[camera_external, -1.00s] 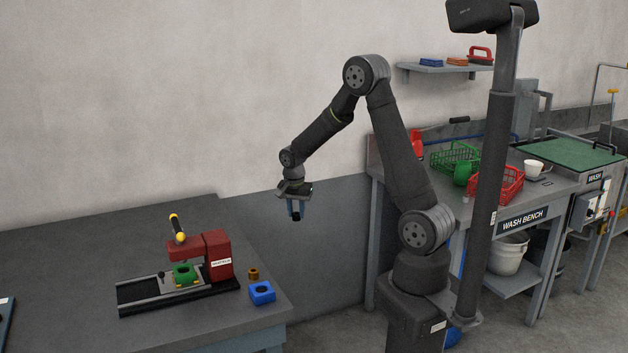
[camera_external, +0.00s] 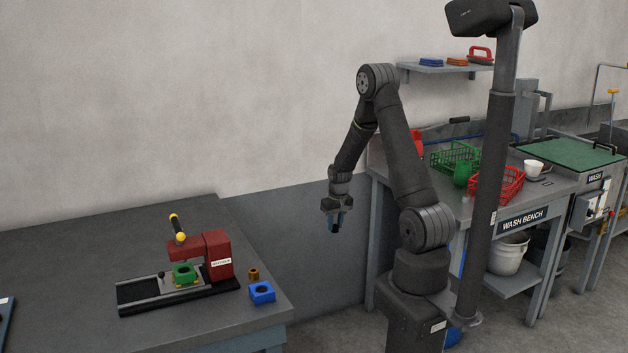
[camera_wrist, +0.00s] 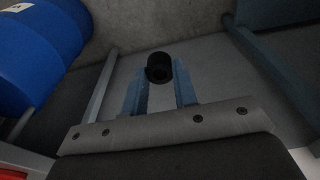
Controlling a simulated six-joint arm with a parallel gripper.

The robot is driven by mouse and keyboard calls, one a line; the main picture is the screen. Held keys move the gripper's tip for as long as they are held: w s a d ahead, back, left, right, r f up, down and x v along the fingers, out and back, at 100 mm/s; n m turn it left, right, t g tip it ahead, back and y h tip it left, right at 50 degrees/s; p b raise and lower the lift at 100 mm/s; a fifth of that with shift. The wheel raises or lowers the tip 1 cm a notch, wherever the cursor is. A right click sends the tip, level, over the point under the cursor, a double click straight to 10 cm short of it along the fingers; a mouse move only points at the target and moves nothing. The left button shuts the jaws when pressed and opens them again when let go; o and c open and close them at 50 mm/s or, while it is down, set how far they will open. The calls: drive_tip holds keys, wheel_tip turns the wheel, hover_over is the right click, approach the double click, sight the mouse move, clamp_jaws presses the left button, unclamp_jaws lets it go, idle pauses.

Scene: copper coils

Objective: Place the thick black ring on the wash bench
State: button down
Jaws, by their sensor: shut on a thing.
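My gripper (camera_external: 335,222) hangs in the gap between the left table and the wash bench, pointing down. In the external view the ring is too small and dark to tell from the fingers. The wash bench (camera_external: 555,193) stands to the right, behind my arm, with its name plate (camera_external: 522,219) on the front edge. My gripper is left of the bench and apart from it.
The bench carries a green basket (camera_external: 455,158), a red basket (camera_external: 497,186), a green cup (camera_external: 462,173) and a white cup (camera_external: 533,166). A red press (camera_external: 217,254) and a blue block (camera_external: 262,292) are on the left table. A blue drum (camera_wrist: 40,45) shows in the wrist view.

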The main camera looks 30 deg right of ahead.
drive_tip(key=shift+a, duration=0.1)
drive_tip(key=s+a+r+m, duration=0.2)
drive_tip(key=a+r+m, duration=0.3)
drive_tip(key=a, duration=0.4)
drive_tip(key=s+a+r+m+h, duration=0.1)
drive_tip(key=s+a+r+m, duration=0.2)
drive_tip(key=a, duration=0.7)
drive_tip(key=s+a+r+m+g, duration=0.1)
drive_tip(key=s+a+r+m, duration=0.1)
drive_tip(key=a+r+m, duration=0.5)
drive_tip(key=a+r, duration=0.3)
drive_tip(key=shift+s+r+m, duration=0.35)
drive_tip(key=shift+s+m, duration=0.05)
drive_tip(key=s+a+f, duration=0.1)
drive_tip(key=a+f, duration=0.1)
drive_tip(key=a, duration=0.1)
drive_tip(key=s+a+f, duration=0.1)
drive_tip(key=a+f, duration=0.1)
drive_tip(key=a, duration=0.2)
drive_tip(key=a+f, duration=0.3)
drive_tip(key=a, duration=0.1)
drive_tip(key=shift+s, duration=0.4)
drive_tip(key=shift+a+f, duration=0.15)
drive_tip(key=shift+f, duration=1.65)
drive_tip(key=shift+f, duration=0.1)
